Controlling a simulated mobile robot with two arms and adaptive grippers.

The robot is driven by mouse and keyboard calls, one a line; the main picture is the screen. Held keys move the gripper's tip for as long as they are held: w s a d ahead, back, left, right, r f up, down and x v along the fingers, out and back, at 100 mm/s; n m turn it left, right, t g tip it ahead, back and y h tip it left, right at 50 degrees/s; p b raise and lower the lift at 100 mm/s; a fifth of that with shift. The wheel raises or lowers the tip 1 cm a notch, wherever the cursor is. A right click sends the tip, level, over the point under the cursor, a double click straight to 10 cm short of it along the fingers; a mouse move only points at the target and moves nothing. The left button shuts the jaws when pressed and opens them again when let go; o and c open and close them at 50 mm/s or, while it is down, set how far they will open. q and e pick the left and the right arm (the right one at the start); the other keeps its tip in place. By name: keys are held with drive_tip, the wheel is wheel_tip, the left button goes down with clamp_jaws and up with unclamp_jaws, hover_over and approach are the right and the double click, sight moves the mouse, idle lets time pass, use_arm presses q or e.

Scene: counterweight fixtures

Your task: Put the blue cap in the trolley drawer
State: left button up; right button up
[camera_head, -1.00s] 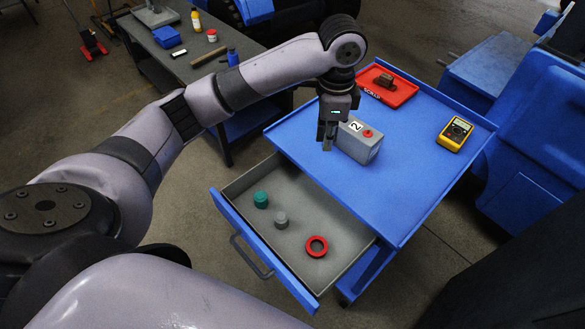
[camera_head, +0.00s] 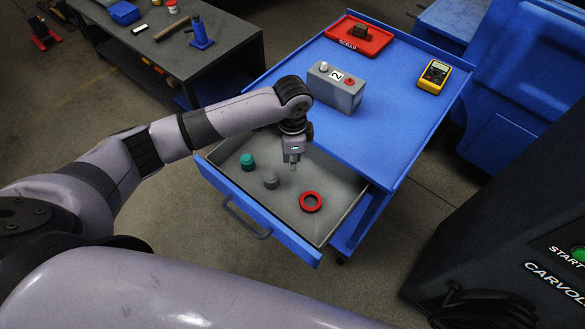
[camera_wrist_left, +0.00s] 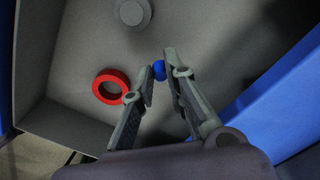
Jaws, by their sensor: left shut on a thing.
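The small blue cap (camera_wrist_left: 159,70) shows between the fingertips of my left gripper (camera_wrist_left: 160,74) in the left wrist view. My left gripper (camera_head: 293,166) is shut on it and hangs over the open trolley drawer (camera_head: 273,222), pointing down. The cap cannot be made out in the head view. The drawer is pulled out of the blue trolley (camera_head: 397,112). In it are a teal cap (camera_head: 247,162), a grey cap (camera_head: 271,181) and a red ring (camera_head: 311,202). The red ring also shows in the left wrist view (camera_wrist_left: 99,91). My right gripper is not in view.
On the trolley top stand a grey box (camera_head: 338,89) marked 2, a red scrap tray (camera_head: 376,43) and a yellow meter (camera_head: 433,76). A dark workbench (camera_head: 226,50) is at upper left. A dark cabinet (camera_head: 500,230) stands at right. The drawer floor is partly free around the red ring.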

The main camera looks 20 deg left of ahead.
sight(292, 176)
use_arm(q)
wheel_tip(292, 176, down, 5)
drive_tip(key=shift+f, duration=0.15)
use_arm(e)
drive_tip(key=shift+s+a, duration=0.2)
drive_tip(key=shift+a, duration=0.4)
use_arm(q)
drive_tip(key=shift+f, duration=0.15)
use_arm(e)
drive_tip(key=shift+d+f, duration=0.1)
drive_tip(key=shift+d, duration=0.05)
use_arm(q)
drive_tip(key=o, duration=0.6)
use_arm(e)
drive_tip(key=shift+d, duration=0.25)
use_arm(q)
wheel_tip(292, 176, up, 11)
drive_tip(key=shift+w+f, duration=0.1)
drive_tip(key=shift+r, duration=0.8)
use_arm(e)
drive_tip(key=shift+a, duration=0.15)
use_arm(q)
drive_tip(key=shift+f, duration=0.1)
